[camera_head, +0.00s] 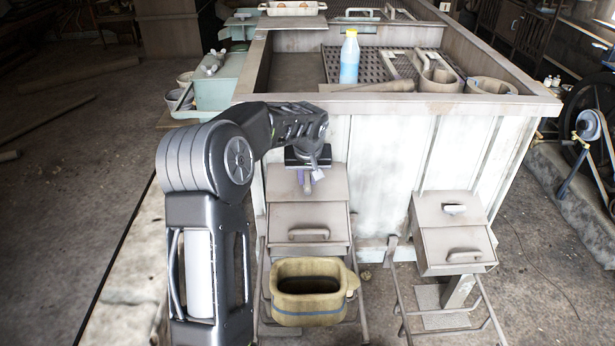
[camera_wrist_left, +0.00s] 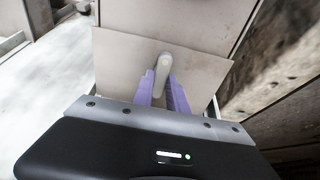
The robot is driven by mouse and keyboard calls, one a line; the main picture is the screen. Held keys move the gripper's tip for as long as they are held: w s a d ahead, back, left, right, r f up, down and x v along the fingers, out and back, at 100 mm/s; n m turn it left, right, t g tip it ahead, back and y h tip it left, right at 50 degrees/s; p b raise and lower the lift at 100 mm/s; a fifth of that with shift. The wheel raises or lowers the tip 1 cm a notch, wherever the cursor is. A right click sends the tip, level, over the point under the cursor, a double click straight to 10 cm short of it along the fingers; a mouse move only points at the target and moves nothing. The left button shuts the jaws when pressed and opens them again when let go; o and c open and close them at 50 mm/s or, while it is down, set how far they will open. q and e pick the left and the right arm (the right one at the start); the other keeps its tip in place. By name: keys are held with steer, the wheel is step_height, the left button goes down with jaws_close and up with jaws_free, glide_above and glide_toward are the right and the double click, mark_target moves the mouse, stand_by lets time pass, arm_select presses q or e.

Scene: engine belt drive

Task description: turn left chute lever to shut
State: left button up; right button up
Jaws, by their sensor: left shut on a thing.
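The left chute (camera_head: 275,215) is a grey metal box on the front of the pale wooden bin. My left arm comes in from the left, and my left gripper (camera_head: 312,181) is over the chute's sloping top. In the left wrist view, the purple fingers of the gripper (camera_wrist_left: 164,92) are shut on the left chute lever (camera_wrist_left: 161,66), a small grey bar with a rounded end. The lever points nearly straight up in that view. In the head view the gripper mostly hides the lever. My right gripper is not in view.
A yellowish bucket (camera_head: 308,318) stands below the left chute on a metal frame. The right chute (camera_head: 455,240) has its own lever (camera_head: 454,209) and is clear. A bottle with blue liquid (camera_head: 349,62) stands in the wooden bin (camera_head: 430,104). A wheel machine (camera_head: 590,125) is at the right.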

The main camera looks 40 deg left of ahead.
arm_select(q)
jaws_close()
